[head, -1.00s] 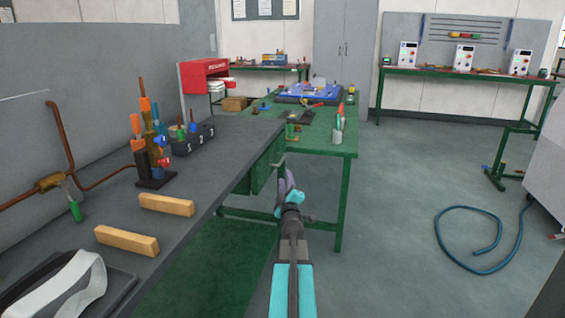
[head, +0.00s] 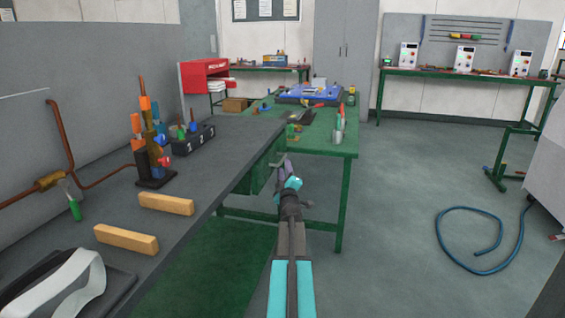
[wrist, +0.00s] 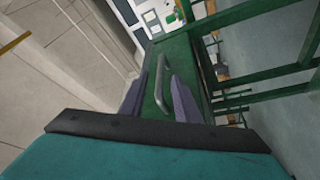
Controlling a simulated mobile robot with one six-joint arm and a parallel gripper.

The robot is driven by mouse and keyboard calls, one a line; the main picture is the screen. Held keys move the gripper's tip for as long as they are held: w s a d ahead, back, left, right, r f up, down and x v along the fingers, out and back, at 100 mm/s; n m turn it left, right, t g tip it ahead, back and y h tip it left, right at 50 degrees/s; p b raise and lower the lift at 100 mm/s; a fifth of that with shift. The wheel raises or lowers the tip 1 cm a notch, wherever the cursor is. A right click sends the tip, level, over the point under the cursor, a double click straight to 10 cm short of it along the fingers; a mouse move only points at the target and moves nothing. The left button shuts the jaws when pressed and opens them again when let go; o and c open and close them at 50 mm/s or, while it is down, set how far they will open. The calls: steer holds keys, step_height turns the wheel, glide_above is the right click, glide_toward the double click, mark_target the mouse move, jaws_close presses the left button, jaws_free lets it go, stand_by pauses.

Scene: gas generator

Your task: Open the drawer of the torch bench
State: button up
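The torch bench (head: 85,208) is the long dark grey bench on the left in the head view. Its green drawer (head: 262,176) is under the top near the far end and looks shut. In the wrist view the green drawer front (wrist: 178,55) carries a grey bar handle (wrist: 159,92). My gripper (wrist: 157,98) is open, with one purple finger on each side of the handle. I cannot tell whether either finger touches it. In the head view my gripper (head: 283,170) is beside the drawer front, partly hidden by my wrist.
On the bench stand a torch rack (head: 152,150), two wooden blocks (head: 166,203) and a numbered black box (head: 190,140). A green table (head: 320,140) with tools stands just beyond my gripper. The floor to the right is open, with a blue hose (head: 470,265) lying on it.

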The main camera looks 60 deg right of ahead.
mark_target(283, 158)
steer(key=shift+b+x, duration=0.35)
steer(key=shift+x, duration=3.05)
jaws_close()
